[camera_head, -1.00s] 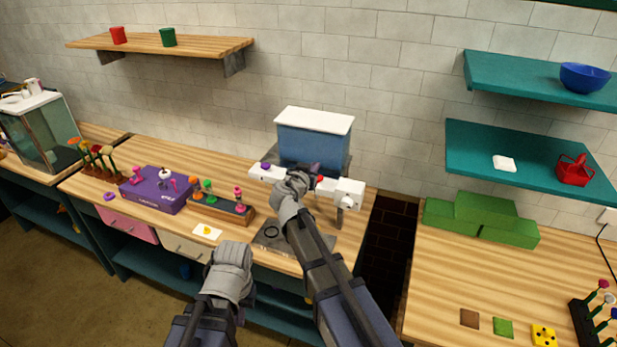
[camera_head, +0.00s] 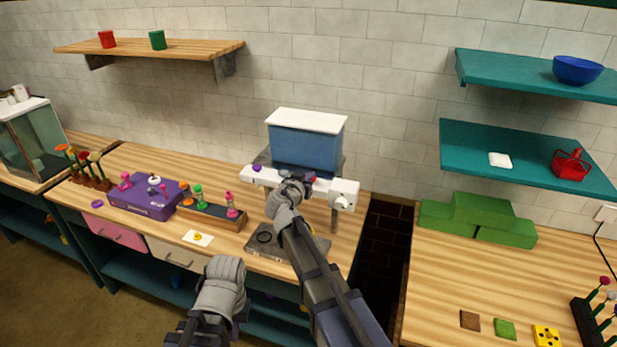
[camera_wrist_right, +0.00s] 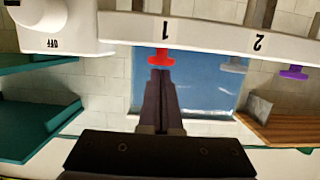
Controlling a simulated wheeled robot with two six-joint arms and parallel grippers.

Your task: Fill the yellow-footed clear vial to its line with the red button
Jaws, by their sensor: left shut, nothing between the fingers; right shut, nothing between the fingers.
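The dispenser has a white front bar (camera_head: 262,177) below a blue tank (camera_head: 305,143). The red button (camera_wrist_right: 162,56) sits under the number 1 in the right wrist view; a little red also shows beside my gripper in the head view (camera_head: 312,180). My right gripper (camera_wrist_right: 161,74) is shut and empty, its tips at the red button's face; I cannot tell whether it is pressed. My left gripper (camera_head: 224,270) is low in front of the counter, its fingers hidden.
A grey button (camera_wrist_right: 233,65) and a purple button (camera_wrist_right: 294,71) sit beside the red one; a white dial (camera_wrist_right: 52,20) marked OFF is at the bar's other end. A rack of coloured pieces (camera_head: 210,217) and a purple box (camera_head: 145,197) stand left of the dispenser.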

